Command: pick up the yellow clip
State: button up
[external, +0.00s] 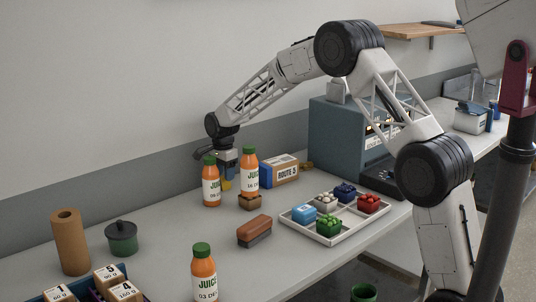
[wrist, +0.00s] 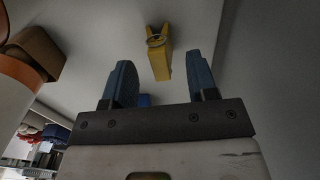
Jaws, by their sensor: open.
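The yellow clip (wrist: 160,62) lies on the grey table, with a ring-like part at its far end. In the wrist view it shows ahead of and between the two blue fingers of my gripper (wrist: 160,76), with clear space on both sides. My gripper is open and nothing is held. In the external view my gripper (external: 226,168) points down behind two juice bottles, and a small yellow patch of the clip (external: 226,185) shows just below it. The bottles partly hide the clip and fingers there.
Juice bottles (external: 211,182) (external: 249,172) stand close in front of my gripper; one is beside a brown block (external: 249,202). A blue ROUTE box (external: 281,172) is to the right. The wall (wrist: 265,70) is close on the other side. A divided tray (external: 327,238) sits farther right.

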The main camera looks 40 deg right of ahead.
aim_at(224, 182)
jog(key=shift+f, duration=1.45)
grip_shut()
